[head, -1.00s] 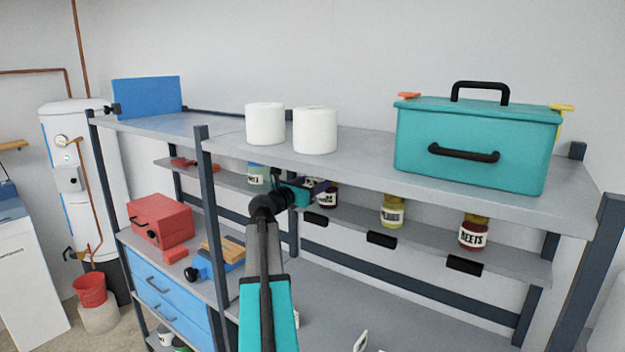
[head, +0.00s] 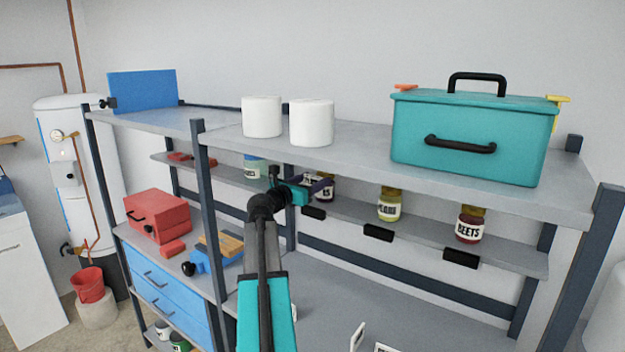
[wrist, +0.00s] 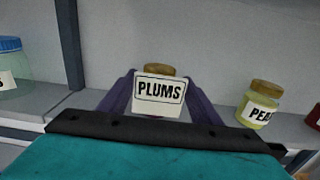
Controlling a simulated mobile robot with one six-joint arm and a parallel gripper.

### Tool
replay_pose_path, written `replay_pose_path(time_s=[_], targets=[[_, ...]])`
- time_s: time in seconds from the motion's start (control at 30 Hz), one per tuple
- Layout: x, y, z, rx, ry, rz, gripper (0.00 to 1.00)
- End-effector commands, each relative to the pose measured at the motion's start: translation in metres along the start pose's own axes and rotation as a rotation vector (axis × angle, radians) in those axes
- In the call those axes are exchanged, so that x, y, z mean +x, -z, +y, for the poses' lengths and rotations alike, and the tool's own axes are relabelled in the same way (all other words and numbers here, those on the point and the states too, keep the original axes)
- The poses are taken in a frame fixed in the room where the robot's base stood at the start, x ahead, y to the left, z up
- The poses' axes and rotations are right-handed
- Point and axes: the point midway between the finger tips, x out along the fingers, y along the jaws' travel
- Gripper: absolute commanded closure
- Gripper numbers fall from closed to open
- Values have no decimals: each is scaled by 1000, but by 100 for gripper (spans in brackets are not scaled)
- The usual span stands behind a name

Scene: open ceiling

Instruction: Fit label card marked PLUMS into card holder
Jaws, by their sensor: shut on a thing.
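The white PLUMS card (wrist: 159,88), with a dark border, is upright between the purple fingers of my gripper (wrist: 160,98) in the wrist view. My gripper (head: 318,187) is shut on it, and the card's lower edge is hard to make out. A brown-lidded jar (wrist: 160,70) stands right behind the card, mostly hidden. In the head view my gripper is at the front of the jar shelf, just above a black card holder (head: 313,213) on its edge. I cannot tell whether the card touches that holder.
More black holders (head: 378,233) (head: 461,258) sit along the shelf edge below the PEARS jar (head: 389,205) and BEETS jar (head: 470,224). The upper shelf (head: 360,149) overhangs, bearing white rolls (head: 311,122) and a teal toolbox (head: 475,135). White cards (head: 357,337) stand on the lower shelf.

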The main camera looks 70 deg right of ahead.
Motion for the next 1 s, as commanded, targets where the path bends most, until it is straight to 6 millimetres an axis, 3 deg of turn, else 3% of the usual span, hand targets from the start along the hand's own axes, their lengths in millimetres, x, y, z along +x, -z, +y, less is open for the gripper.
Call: replay_pose_path(time_s=[0.5,1.0], targets=[[0,34,0,0,0,-1,63],[0,40,0,0,-1,-1,63]])
